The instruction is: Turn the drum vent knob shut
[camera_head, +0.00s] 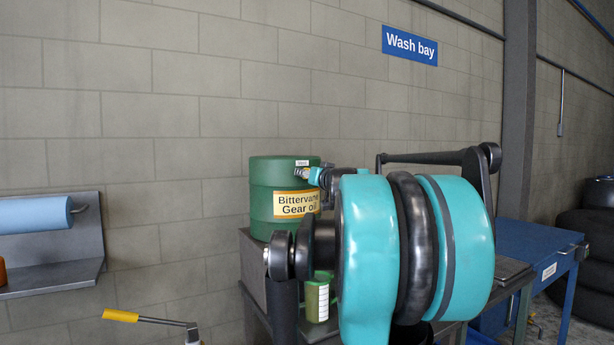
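A green drum (272,205) with a yellow label reading "Bittervane Gear oil" stands on a dark stand left of my arm. A small white tag (302,163) sits at the right of its top edge; its print is too small to read surely. The vent knob cannot be made out clearly at this spot. What seems to be the end of my gripper (315,176), small grey and teal parts, is at the drum's upper right side, close to the tag. My large teal and black arm hides much of it. I cannot tell its fingers' opening or any contact.
A small green container (317,300) with a pale scale stands below the drum, partly behind my arm. A grey wall shelf (60,277) with a blue roll (35,214) is at left. A yellow-handled lever (121,315) is at lower left. A blue bench (535,247) and tyres (585,235) are at right.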

